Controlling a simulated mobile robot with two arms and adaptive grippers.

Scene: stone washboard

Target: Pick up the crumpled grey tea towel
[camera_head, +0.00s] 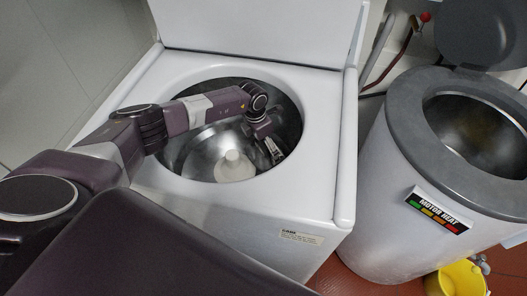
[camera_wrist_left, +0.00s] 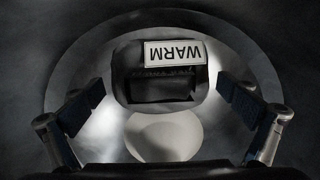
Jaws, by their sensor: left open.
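I cannot make out a crumpled grey tea towel in either view. My left gripper (camera_head: 275,152) hangs inside the round opening of the white top-loading washer (camera_head: 318,150), near the right side of the metal drum (camera_head: 190,152). The arm and gripper hide part of the drum. My right gripper is in neither view.
A pale central post (camera_head: 233,166) stands in the drum. A label reading WARM (camera_wrist_left: 175,52) shows upside down in the left wrist view. Right of the washer stand a grey-rimmed round tub (camera_head: 400,110) and a yellow bucket (camera_head: 458,281). The washer's raised lid (camera_head: 260,28) is behind.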

